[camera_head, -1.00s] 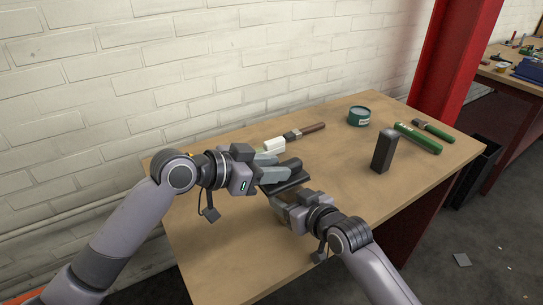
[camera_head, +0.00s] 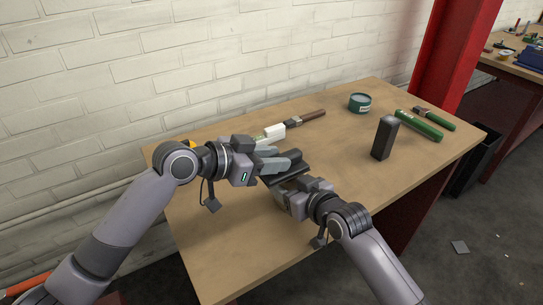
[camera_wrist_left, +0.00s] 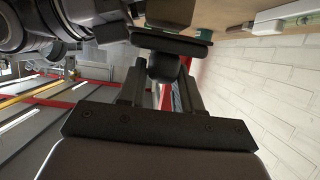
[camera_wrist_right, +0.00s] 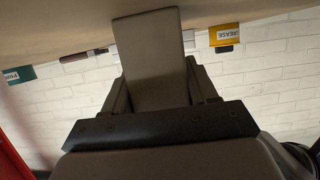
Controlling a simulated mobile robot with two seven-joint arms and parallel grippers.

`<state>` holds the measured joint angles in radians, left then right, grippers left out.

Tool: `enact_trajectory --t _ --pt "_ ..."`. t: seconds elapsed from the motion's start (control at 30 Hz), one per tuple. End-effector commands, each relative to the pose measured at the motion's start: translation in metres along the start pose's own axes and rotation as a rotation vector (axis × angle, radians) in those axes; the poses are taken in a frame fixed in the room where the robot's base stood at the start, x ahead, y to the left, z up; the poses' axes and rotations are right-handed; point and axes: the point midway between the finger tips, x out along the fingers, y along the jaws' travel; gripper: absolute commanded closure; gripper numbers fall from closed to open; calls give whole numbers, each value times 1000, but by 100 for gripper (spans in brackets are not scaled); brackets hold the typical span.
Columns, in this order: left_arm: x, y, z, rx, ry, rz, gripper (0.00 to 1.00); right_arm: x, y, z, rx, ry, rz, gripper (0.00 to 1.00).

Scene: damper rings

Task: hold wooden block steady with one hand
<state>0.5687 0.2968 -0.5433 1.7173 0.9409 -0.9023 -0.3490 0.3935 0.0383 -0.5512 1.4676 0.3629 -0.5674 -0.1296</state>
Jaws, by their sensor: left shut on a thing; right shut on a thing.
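A grey-brown block (camera_wrist_right: 150,62) is between the fingers of my right gripper (camera_head: 283,190), which is shut on it. It looks dark and plain; I cannot tell if it is wood. My left gripper (camera_head: 289,164) is shut on a dark rounded knob (camera_wrist_left: 163,68) under a flat dark plate (camera_wrist_left: 172,44). In the left wrist view the plate lies close against the block (camera_wrist_left: 170,12); I cannot tell if they touch. In the head view both grippers meet over the front left of the table, and the fingers hide much of the held things.
On the table (camera_head: 240,255) are a brown-handled brush (camera_head: 302,119), a green tin (camera_head: 360,102), a dark upright box (camera_head: 385,138) and green-handled tools (camera_head: 420,125). A yellow grease container (camera_wrist_right: 224,36) stands near the brick wall.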

Motion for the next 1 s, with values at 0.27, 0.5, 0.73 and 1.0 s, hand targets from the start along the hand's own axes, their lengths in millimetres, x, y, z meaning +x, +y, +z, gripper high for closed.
enact_trajectory --t 0.27,0.5,0.73,1.0 --pt "2 0 6 -1 0 0 100 0 0 0 0 0 0 78" --pt "4 0 10 -1 0 0 100 0 0 0 0 0 0 78" --pt "6 0 14 0 1 0 100 0 0 0 0 0 0 78" --pt "10 0 15 -1 -1 0 100 0 0 0 0 0 0 78"
